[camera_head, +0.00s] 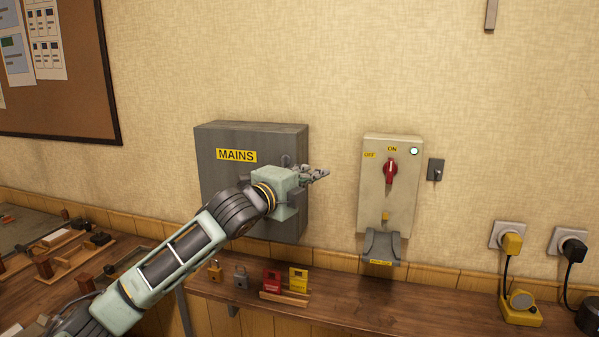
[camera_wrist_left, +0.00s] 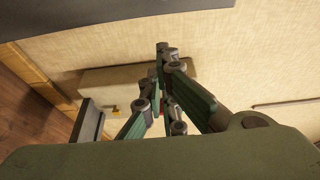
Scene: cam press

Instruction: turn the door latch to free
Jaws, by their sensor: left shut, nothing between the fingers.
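The grey MAINS cabinet (camera_head: 222,185) is on the wall, its door closed. I cannot make out a latch on it; my left arm and gripper cover part of its right side. My left gripper (camera_head: 322,174) is shut and empty, just past the cabinet's right edge and left of the pale switch panel (camera_head: 375,205). In the left wrist view the closed fingers (camera_wrist_left: 161,50) show in front of the panel (camera_wrist_left: 110,82). A small dark plate with a knob (camera_head: 436,170) is on the wall right of the panel. My right gripper is out of view.
The panel has a red rotary handle (camera_head: 390,171) and a grey tray (camera_head: 382,246) under it. On the wooden shelf (camera_head: 400,300) are padlocks (camera_head: 241,277) and red and yellow tags (camera_head: 272,280). Plugs (camera_head: 512,243) with cables are at the right.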

